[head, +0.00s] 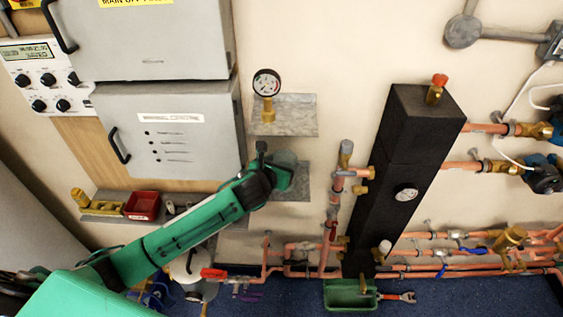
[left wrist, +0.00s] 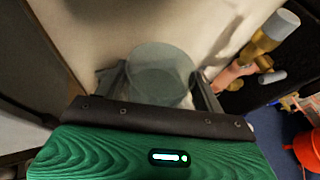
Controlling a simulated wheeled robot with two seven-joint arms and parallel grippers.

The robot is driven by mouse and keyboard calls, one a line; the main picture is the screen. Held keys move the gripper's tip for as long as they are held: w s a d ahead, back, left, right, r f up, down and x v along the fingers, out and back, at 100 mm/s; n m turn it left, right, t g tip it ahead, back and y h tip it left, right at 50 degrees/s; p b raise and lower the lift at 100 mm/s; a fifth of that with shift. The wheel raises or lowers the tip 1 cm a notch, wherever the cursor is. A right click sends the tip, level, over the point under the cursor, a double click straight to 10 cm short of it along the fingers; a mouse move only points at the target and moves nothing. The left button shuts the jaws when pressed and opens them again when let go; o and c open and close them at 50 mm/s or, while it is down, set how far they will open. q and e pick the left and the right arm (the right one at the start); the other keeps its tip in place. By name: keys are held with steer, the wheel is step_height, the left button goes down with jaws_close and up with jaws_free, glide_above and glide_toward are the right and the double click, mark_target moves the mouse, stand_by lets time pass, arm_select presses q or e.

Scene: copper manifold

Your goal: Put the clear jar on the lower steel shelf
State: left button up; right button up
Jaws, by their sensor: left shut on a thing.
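The clear jar (left wrist: 160,68) shows in the left wrist view between the two fingers of my left gripper (left wrist: 160,88), which is shut on it. In the head view the jar (head: 285,158) is a greyish see-through shape at the end of my left arm. My left gripper (head: 272,172) is at the lower steel shelf (head: 293,192), which shows partly behind and below it. I cannot tell whether the jar touches the shelf. My right gripper is not in view.
The upper steel shelf (head: 295,115) holds a pressure gauge (head: 266,84) above my gripper. Copper pipes (head: 335,205) and a black column (head: 405,160) stand to the right. A grey cabinet (head: 170,130) is to the left. A ledge with a red bin (head: 143,205) lies below it.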

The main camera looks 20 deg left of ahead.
arm_select(q)
steer(key=shift+w, duration=0.2)
steer(key=shift+f, duration=0.1)
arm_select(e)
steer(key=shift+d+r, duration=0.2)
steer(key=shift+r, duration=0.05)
arm_select(q)
steer(key=shift+f, duration=0.1)
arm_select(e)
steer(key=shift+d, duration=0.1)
arm_select(q)
steer(key=o, duration=1.7)
steer(key=shift+s+a, duration=0.1)
steer(key=b+v, duration=0.2)
steer(key=v, duration=1)
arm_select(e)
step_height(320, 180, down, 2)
